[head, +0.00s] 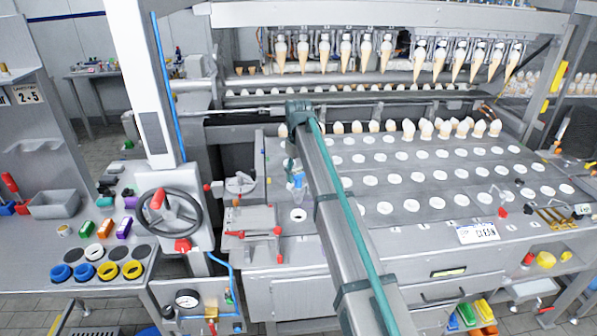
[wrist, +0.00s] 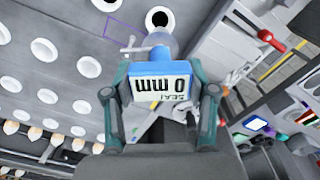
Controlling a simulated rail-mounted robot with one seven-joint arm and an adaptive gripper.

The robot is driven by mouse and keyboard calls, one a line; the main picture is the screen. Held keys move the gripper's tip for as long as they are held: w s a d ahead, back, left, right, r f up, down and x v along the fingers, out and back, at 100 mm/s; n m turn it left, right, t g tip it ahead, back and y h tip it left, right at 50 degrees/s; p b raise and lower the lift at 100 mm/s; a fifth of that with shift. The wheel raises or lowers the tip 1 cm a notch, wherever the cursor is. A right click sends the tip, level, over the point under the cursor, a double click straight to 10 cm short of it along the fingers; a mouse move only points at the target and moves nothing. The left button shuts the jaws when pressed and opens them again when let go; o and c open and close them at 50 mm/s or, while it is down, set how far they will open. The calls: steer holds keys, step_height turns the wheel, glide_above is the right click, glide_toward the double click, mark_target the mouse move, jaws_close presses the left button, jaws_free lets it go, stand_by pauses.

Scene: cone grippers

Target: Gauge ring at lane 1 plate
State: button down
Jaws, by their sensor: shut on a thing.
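My gripper (wrist: 162,92) is shut on a blue gauge (wrist: 160,68), with one teal finger on each side of it. The gauge's white display reads "0 mm" and, in smaller letters, "SEAT", upside down in the wrist view. A grey round part of the gauge points away from my fingers, towards a dark hole with a white rim (wrist: 159,19). In the head view the gauge (head: 298,181) hangs just behind the white-rimmed hole (head: 298,215) at the plate's front left. I cannot tell whether the gauge touches the plate. My arm hides part of the plate.
The grey plate (head: 455,185) has rows of white-rimmed holes. Cones (head: 440,130) stand along its back row, and more hang from grippers above (head: 385,52). A red-handled fixture (head: 252,233) is left of the front hole. A handwheel (head: 170,219) stands further left.

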mark_target(298, 197)
steer(key=shift+f+b, duration=1.4)
steer(key=shift+f, duration=1.5)
steer(key=shift+f+b, duration=0.5)
steer(key=shift+f, duration=1.65)
steer(key=shift+c, duration=1.3)
jaws_free()
step_height(298, 197, up, 12)
